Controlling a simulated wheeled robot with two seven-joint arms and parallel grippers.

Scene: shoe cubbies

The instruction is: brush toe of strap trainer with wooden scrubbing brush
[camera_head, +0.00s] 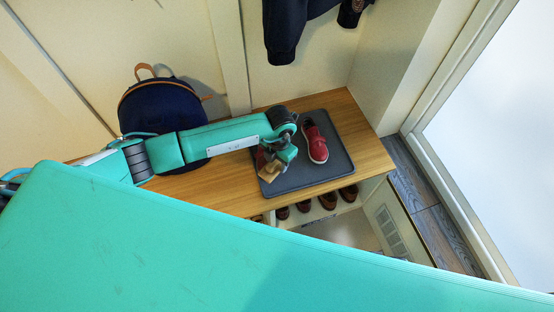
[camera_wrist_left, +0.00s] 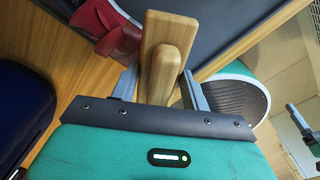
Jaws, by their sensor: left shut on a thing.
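Two red shoes are on the dark grey tray (camera_head: 336,168) on the bench. The right one (camera_head: 317,147) is in plain view with its pale sole edge showing. The other red shoe (camera_head: 261,158) is mostly hidden behind my left gripper (camera_head: 274,167). In the left wrist view a red shoe (camera_wrist_left: 120,38) shows at the upper left, close beside the brush. My left gripper is shut on the wooden scrubbing brush (camera_wrist_left: 165,60), its fingers on both sides of the block. The brush (camera_head: 268,173) is over the tray's left part. I cannot tell whether it touches the shoe.
A dark blue backpack (camera_head: 160,108) stands on the wooden bench (camera_head: 235,198) at the left, behind my left arm. Several brown shoes (camera_head: 328,200) sit in the cubbies below. Dark clothing (camera_head: 287,30) hangs above. Free bench shows right of the tray.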

